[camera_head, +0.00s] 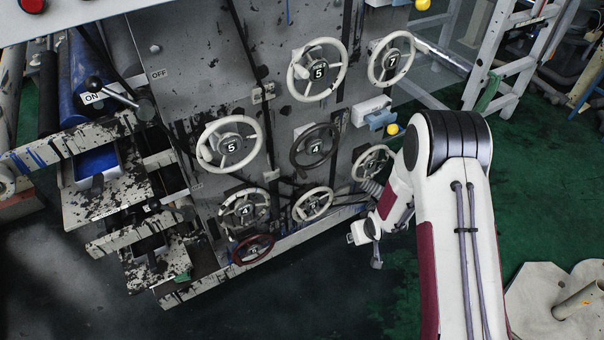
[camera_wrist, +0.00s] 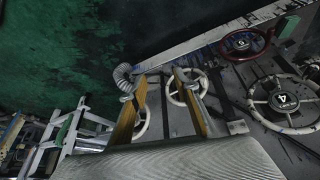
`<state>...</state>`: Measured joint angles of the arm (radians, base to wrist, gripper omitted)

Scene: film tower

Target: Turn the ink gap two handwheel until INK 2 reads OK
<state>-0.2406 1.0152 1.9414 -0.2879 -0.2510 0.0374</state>
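Several handwheels stand on the ink-spattered panel in the head view. Pale ones include the upper middle (camera_head: 318,70), upper right (camera_head: 391,60), middle left (camera_head: 230,143) and lower middle (camera_head: 313,204) wheels; one is dark (camera_head: 316,148) and one red (camera_head: 252,250). I cannot tell which is ink gap two, and no INK 2 reading is legible. My gripper (camera_wrist: 160,77) shows two yellow fingers, apart, with nothing held between them. In the wrist view, a small pale wheel (camera_wrist: 187,88) lies beyond the fingers, partly hidden by the right one. Contact cannot be told.
A pale wheel marked 4 (camera_wrist: 282,101) is right of the fingers in the wrist view. A ribbed hose (camera_wrist: 124,75) curves near the left finger. A white ladder frame (camera_head: 510,70) stands right of the panel.

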